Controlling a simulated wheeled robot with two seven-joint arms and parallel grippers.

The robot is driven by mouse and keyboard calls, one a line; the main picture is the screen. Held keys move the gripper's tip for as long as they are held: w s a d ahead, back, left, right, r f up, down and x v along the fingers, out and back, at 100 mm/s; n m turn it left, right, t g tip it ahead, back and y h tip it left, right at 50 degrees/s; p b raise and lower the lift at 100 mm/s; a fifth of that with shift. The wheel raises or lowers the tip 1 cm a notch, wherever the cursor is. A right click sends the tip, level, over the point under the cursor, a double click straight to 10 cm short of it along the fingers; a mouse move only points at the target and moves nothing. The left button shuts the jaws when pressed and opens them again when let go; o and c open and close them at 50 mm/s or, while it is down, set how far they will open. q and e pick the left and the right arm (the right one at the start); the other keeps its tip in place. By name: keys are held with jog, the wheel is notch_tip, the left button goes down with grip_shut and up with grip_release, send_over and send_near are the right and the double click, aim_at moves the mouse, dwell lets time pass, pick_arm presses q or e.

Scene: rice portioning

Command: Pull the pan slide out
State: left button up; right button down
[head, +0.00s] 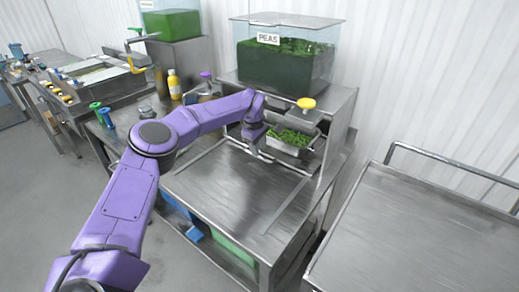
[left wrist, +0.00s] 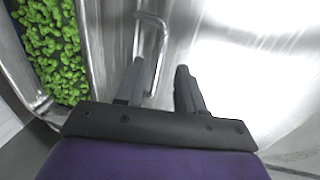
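A metal pan of green peas (head: 289,150) sits under the peas dispenser, and its peas fill the left of the left wrist view (left wrist: 50,45). The pan slide appears to be the metal framework around the pan; its edges are hard to separate from the bench. A thin bent metal handle (left wrist: 163,45) shows in the left wrist view. My left gripper (head: 256,150) is beside the pan's left side, pointing down. In the left wrist view its fingers (left wrist: 160,85) are apart, with the handle's lower part between them, nearer the left finger. Contact cannot be told. My right gripper is out of view.
A clear bin labelled PEAS (head: 284,60) stands on the steel housing above the pan. The steel bench top (head: 225,195) in front is clear. An empty steel cart (head: 420,230) stands at right; a yellow bottle (head: 174,85) stands at left.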

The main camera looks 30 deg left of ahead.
aim_at(260, 157)
pick_arm(q)
jog(key=f, duration=0.3)
jog(key=shift+w+p, duration=0.3)
jog(key=shift+w, duration=0.1)
jog(key=shift+s+f, duration=0.1)
jog(key=shift+s, duration=0.05)
jog(key=shift+c, duration=0.3)
grip_shut()
